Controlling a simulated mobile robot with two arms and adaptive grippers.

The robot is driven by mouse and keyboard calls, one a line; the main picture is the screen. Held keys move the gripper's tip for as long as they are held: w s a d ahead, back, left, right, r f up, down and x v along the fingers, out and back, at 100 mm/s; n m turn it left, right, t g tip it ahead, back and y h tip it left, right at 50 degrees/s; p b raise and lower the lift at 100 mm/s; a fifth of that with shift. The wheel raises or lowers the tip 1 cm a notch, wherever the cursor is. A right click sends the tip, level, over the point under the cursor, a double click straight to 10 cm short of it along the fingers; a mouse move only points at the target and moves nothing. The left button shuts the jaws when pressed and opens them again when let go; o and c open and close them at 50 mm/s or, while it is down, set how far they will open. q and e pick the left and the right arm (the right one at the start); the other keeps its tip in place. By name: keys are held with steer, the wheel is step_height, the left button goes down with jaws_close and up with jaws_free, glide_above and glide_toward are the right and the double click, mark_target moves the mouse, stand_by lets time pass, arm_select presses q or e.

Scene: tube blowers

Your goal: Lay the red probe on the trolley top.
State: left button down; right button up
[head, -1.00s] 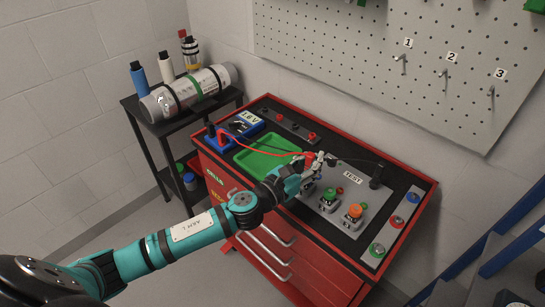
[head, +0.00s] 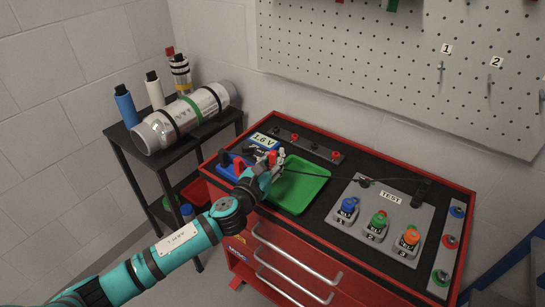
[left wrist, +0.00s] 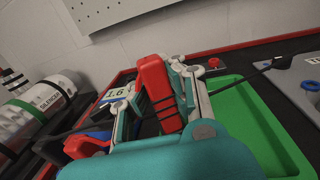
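The red probe (left wrist: 157,92), a red handle with black bands, is between the fingers of my left gripper (head: 271,161). The gripper is shut on it and holds it tilted up. In the head view the probe's red end (head: 273,157) shows at the fingertips, by the left edge of the green tray. The trolley top (head: 395,165) is black with a red rim; the gripper is over its left part, and its exact height is hard to tell. My right gripper is not in view.
A green tray (head: 303,190) lies right of the gripper. A blue meter labelled 1.6 V (head: 262,147) is just behind. A dark lead runs right to the grey TEST panel (head: 392,205) with coloured buttons.

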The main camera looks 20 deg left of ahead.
arm_select(q)
steer(key=w+a, duration=0.2)
steer(key=w, duration=0.1)
steer(key=w+a+f, duration=0.1)
steer(key=w, duration=0.1)
steer(key=shift+w+a, duration=0.1)
steer(key=shift+a, duration=0.3)
step_height(320, 180, down, 3)
steer(key=shift+f+b, duration=0.1)
steer(key=shift+b, duration=0.5)
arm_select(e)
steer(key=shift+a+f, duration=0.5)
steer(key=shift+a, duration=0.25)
arm_select(q)
steer(key=c, duration=2)
jaws_free()
steer(key=shift+f, duration=0.15)
steer(key=shift+c, duration=0.2)
steer(key=o, duration=0.6)
steer(key=shift+c, duration=0.2)
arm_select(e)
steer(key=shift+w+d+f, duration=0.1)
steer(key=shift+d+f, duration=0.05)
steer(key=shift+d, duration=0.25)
